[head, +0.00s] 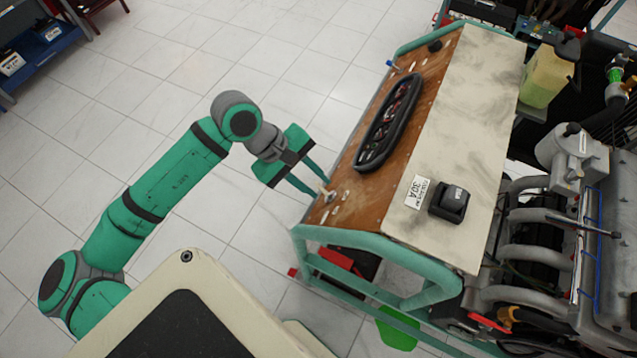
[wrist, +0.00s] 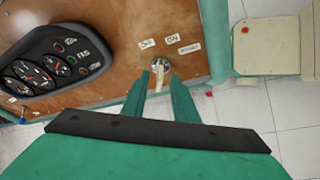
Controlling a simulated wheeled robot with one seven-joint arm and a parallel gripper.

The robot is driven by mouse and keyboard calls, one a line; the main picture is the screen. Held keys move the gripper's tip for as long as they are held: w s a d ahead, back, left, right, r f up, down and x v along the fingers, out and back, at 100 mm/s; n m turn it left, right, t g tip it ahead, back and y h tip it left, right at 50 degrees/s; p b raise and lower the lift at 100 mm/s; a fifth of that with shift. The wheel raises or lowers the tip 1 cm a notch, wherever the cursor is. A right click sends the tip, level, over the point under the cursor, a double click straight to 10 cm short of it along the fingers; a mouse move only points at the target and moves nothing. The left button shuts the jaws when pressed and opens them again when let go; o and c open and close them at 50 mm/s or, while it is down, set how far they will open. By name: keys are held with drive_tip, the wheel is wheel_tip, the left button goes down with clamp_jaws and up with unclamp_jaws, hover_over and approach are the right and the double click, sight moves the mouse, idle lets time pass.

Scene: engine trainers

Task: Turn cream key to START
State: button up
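The cream key (wrist: 160,74) sits in a round metal switch (wrist: 161,63) on the brown wooden panel. In the wrist view it points down toward my gripper, and three white labels stand around the switch. The rightmost label (wrist: 189,48) appears to read START. My gripper (wrist: 160,76) has its two green fingers apart, with the tips on either side of the key. A gap shows between key and fingers. In the head view my gripper (head: 322,189) reaches the near left end of the panel, where the switch (head: 329,196) is small and partly hidden.
A black gauge cluster (head: 390,122) is on the wooden panel (head: 352,186). A cream top board (head: 465,100) carries a black switch box (head: 449,203). A green tube frame (head: 375,245) edges the stand, with the engine (head: 575,200) at right. Tiled floor lies open at left.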

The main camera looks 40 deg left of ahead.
drive_tip(key=shift+x, duration=1.05)
clamp_jaws()
drive_tip(key=shift+s+m, duration=0.1)
drive_tip(key=shift+m, duration=0.2)
drive_tip(key=m+t, duration=0.1)
drive_tip(key=m, duration=0.2)
drive_tip(key=shift+s+f, duration=0.1)
drive_tip(key=shift+f+m+t+h, duration=0.1)
drive_tip(key=shift+m+t+h, duration=0.65)
drive_tip(key=shift+m, duration=1.15)
